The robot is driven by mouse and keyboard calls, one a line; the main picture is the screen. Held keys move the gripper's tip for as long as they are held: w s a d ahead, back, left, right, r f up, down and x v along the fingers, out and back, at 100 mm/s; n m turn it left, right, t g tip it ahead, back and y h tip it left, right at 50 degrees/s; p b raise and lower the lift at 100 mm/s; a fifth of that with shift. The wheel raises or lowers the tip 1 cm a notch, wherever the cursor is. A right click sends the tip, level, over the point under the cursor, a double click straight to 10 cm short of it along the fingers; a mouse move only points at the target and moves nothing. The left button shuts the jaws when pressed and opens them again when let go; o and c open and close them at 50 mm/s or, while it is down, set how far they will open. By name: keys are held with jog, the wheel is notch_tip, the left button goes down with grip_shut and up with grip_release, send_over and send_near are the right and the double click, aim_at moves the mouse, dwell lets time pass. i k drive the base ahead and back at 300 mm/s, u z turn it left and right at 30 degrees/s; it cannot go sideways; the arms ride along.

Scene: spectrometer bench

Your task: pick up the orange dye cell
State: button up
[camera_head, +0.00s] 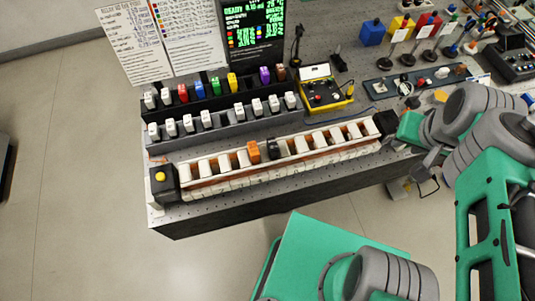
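The orange dye cell (254,152) stands upright in the long front rack (226,187), near its middle. It rises above the row of white cells around it. A black piece (273,148) stands close to its right. My arm is at the right edge, well away from the orange cell. The end of my arm seems to hang near the bench's front right edge, where my gripper (410,188) is small and partly hidden. I cannot make out its fingers or anything in them.
Behind are a grey rack of white cells (205,120) and a black rack with coloured cells (232,80). A yellow instrument (325,91) stands behind the front rack. Dark end blocks (163,183) flank the front rack. Floor is open at left.

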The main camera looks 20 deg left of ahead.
aim_at(254, 153)
jog(key=u, duration=0.05)
jog(key=k, duration=1.4)
jog(key=u, duration=1.7)
jog(key=i, duration=0.5)
jog(key=u, duration=0.05)
